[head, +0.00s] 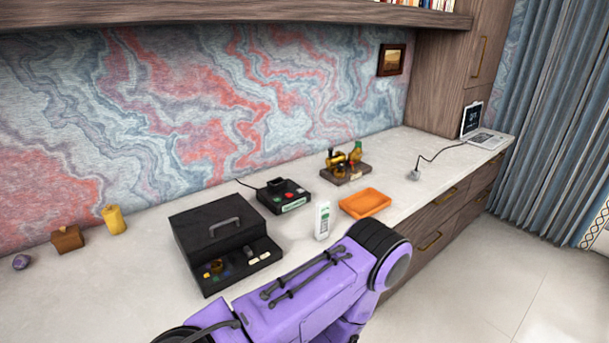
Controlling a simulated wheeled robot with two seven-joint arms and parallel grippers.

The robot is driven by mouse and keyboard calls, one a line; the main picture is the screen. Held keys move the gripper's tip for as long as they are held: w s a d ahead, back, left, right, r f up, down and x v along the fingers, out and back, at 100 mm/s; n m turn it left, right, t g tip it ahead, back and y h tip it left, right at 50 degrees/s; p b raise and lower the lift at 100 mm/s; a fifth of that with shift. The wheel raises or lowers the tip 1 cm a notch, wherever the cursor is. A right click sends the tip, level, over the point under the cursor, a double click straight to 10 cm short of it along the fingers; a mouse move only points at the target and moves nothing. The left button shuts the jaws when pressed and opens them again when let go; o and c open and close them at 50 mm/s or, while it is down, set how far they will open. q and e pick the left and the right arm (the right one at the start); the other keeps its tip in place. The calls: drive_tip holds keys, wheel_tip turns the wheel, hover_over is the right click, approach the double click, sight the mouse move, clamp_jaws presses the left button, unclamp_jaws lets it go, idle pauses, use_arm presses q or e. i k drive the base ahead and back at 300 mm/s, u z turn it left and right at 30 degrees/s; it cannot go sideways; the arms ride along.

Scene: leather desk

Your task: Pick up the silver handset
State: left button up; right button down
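A slim, pale silver-white handset (322,220) with small green markings stands upright on the light desk, near its front edge. It is left of the orange tray and right of the black case. One of my purple arms crosses the bottom of the head view, in front of the desk. The arm's upper edge comes close to the foot of the handset in the picture. Neither of my grippers can be seen, so I cannot tell where they are relative to the handset.
A black case (220,228) with a handle and small items stands left. A black device (284,197) with coloured buttons is behind the handset. An orange tray (365,202), a brass instrument (346,164) and a corded plug (415,174) are right.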

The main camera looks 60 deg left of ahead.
sight(322, 207)
drive_tip(key=u, duration=1.35)
